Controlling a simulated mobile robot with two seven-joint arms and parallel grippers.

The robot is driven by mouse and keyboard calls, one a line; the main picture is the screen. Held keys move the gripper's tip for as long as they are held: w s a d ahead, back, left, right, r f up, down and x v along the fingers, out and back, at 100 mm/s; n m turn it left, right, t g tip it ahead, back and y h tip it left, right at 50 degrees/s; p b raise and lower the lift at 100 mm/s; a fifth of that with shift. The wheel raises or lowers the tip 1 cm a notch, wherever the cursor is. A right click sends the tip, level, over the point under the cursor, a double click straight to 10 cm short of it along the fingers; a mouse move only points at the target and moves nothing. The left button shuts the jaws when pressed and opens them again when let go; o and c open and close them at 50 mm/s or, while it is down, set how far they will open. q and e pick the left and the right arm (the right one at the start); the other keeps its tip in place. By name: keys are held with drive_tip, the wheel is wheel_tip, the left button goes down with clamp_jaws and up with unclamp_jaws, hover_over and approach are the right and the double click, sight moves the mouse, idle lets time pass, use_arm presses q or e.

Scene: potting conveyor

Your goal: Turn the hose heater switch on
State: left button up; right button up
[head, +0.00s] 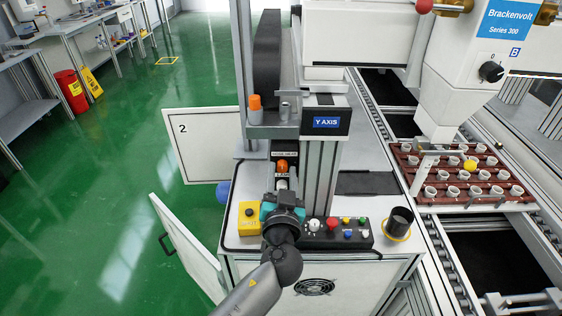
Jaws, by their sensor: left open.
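My left gripper (282,187), with a teal and dark body, reaches up from the bottom of the head view to the front of the machine column. It is open, and its body hides part of what lies behind it. Just beyond its fingertips is a small dark panel with an orange, rounded switch-like part (282,165). A small label (284,154) sits above that part, too small to read surely. I cannot tell whether the fingers touch the orange part, or its on or off position. My right gripper is not in view.
A button panel (345,234) and a black cup (398,223) stand right. A black knob (490,72) is on the white machine head. Open cabinet doors (190,250) hang at left.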

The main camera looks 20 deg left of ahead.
use_arm(q)
drive_tip(key=shift+w, duration=0.1)
drive_tip(key=shift+c, duration=0.4)
clamp_jaws()
